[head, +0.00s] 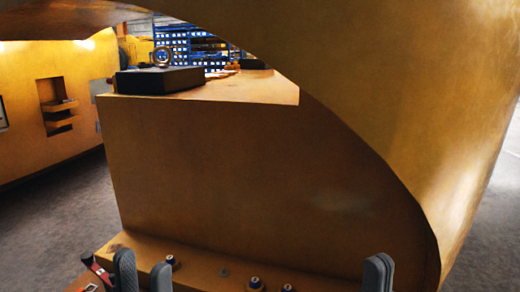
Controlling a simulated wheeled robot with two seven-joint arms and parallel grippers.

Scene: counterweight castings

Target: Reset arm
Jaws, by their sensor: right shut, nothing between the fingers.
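My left gripper (143,275) is at the bottom left of the head view, its two grey fingers pointing up with a gap between them. I see nothing in that gap. My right gripper (378,273) is at the bottom right, its grey fingers together and empty. Both are in front of the low yellow ledge of a large casting (250,165). The arms behind the fingers are below the picture's edge.
A huge curved yellow casting (440,110) overhangs the top and right. Small round knobs (170,263) stand on the ledge between the grippers. A red and black object (98,268) is beside my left gripper. A dark block with a metal ring (163,57) sits on the casting. Grey floor shows left.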

